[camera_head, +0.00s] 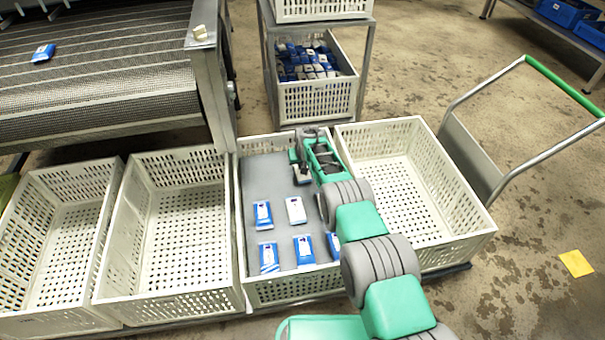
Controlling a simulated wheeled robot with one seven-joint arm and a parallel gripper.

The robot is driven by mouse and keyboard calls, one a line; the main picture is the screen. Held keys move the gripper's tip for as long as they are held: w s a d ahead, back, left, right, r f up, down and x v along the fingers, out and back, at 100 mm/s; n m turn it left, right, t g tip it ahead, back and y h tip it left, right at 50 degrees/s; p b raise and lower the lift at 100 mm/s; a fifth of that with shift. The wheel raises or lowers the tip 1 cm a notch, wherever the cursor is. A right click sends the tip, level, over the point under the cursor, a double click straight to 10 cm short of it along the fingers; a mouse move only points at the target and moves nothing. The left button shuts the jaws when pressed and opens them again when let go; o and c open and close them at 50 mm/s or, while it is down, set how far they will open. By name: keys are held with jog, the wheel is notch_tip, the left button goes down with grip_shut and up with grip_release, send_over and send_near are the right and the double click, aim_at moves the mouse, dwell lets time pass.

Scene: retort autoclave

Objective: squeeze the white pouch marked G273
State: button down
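A mostly white pouch (295,210) with a small dark mark lies flat on a grey sheet (265,180) in a white crate (240,225). Its marking is too small to read. Several blue-and-white pouches lie beside and in front of it, including one to its left (262,214) and one nearer me (303,250). My gripper (302,172) is over the same crate, farther back than the white pouch and apart from it. Its fingers are small and partly hidden by my wrist. I cannot tell whether they are open or whether the pale patch there is a pouch.
Empty white crates stand to the left (180,225) and right (405,190) of the pouch crate. A rack behind holds a crate of blue pouches (315,100). A mesh conveyor (100,70) carries one blue pouch. A green-handled trolley (470,160) stands at right, with open floor beyond.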

jog(key=shift+s+d+f+b, duration=0.1)
jog(key=shift+s+f+b, duration=0.35)
jog(key=shift+f, duration=0.25)
dwell(1.6)
notch_tip(320, 180, up, 9)
jog(key=p, duration=0.4)
jog(key=shift+w, duration=0.35)
